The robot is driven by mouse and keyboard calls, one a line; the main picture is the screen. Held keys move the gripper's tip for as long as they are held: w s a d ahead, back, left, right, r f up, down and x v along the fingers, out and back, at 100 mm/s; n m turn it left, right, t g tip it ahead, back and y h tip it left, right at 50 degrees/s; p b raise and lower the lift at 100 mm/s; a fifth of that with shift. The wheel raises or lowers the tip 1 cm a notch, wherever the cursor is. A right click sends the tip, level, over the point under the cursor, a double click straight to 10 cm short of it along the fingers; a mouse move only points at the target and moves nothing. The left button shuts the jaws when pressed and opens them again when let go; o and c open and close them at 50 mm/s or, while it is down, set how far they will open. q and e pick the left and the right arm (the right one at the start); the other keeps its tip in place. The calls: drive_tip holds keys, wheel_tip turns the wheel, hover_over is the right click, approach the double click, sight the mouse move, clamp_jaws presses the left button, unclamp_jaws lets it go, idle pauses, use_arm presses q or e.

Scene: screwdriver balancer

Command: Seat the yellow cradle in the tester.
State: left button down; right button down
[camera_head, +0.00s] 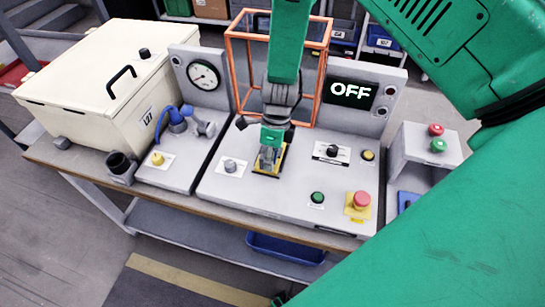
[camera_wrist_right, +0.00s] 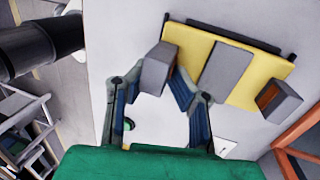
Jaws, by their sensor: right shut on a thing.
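The tester (camera_head: 225,190) is a grey bench unit with a sloped panel, a gauge, and a screen reading OFF. The yellow cradle (camera_wrist_right: 262,88) shows in the right wrist view as a yellow plate with a grey middle strip, grey end blocks and a dark edge. In the head view it is at the middle of the tester panel, partly hidden under my right gripper (camera_head: 269,150). That gripper, also in the right wrist view (camera_wrist_right: 157,85), is shut on the cradle at a grey block. I cannot tell whether the cradle is fully down. My left gripper is not in view.
An orange-framed clear guard (camera_head: 236,70) stands behind the cradle. A red stop button (camera_head: 362,200), a green button (camera_head: 318,197) and knobs surround it on the panel. A cream box (camera_head: 90,70) stands left, a button box (camera_head: 420,145) right. A blue bin (camera_head: 285,248) is below.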

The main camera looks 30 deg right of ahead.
drive_tip(key=shift+s+a+f+g, duration=0.3)
drive_tip(key=shift+s+a, duration=0.2)
drive_tip(key=shift+y+p, duration=0.5)
drive_tip(key=shift+p, duration=0.1)
idle(1.1)
drive_tip(key=c, duration=1.5)
unclamp_jaws()
drive_tip(key=shift+o, duration=1.1)
drive_tip(key=shift+a, duration=0.1)
drive_tip(key=shift+w+a, duration=0.15)
drive_tip(key=shift+w+d, duration=0.15)
drive_tip(key=shift+d, duration=0.15)
